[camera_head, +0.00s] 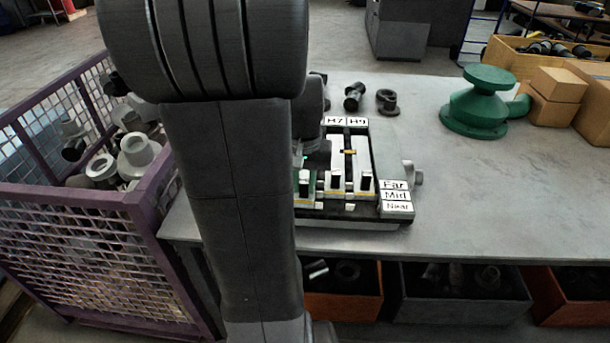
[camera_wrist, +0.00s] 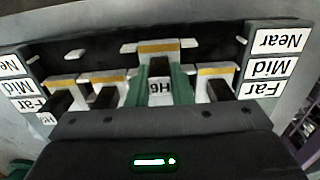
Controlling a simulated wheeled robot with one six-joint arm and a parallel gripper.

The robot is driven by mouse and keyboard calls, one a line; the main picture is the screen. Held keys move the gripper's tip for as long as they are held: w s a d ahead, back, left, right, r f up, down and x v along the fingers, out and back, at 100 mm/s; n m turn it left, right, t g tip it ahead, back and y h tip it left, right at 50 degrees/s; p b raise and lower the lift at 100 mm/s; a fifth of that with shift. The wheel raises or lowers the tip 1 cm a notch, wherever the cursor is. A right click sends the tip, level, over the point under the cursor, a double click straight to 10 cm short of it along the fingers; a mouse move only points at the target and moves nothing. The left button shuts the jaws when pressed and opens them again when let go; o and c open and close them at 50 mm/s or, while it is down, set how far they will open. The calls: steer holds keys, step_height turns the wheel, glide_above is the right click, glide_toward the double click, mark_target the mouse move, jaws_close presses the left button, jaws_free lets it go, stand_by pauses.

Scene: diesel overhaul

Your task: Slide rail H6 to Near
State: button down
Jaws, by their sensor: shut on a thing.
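In the wrist view, which is upside down, rail H6's black handle (camera_wrist: 159,68) stands between the green fingers of my gripper (camera_wrist: 160,84). The fingers are closed on it. The H6 label (camera_wrist: 160,87) shows between them. H6's yellow stripe (camera_wrist: 158,47) is about level with the Near labels (camera_wrist: 280,40). The neighbouring rails' stripes, such as this one (camera_wrist: 215,71), sit about level with the Mid labels (camera_wrist: 270,67). In the head view, my arm hides most of the gripper and the left part of the rail unit (camera_head: 393,220).
The rail unit sits on a grey table (camera_head: 480,205). Black fittings (camera_head: 387,102) lie behind it, and a green part (camera_head: 480,105) stands to the right. A purple mesh crate (camera_head: 85,240) is at the left. The table right of the unit is clear.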

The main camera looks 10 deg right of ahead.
steer(key=shift+s, duration=0.1)
steer(key=c, duration=1.3)
jaws_free()
steer(key=shift+s+a, duration=0.1)
steer(key=shift+s, duration=0.05)
step_height(320, 180, up, 14)
steer(key=shift+f, duration=0.1)
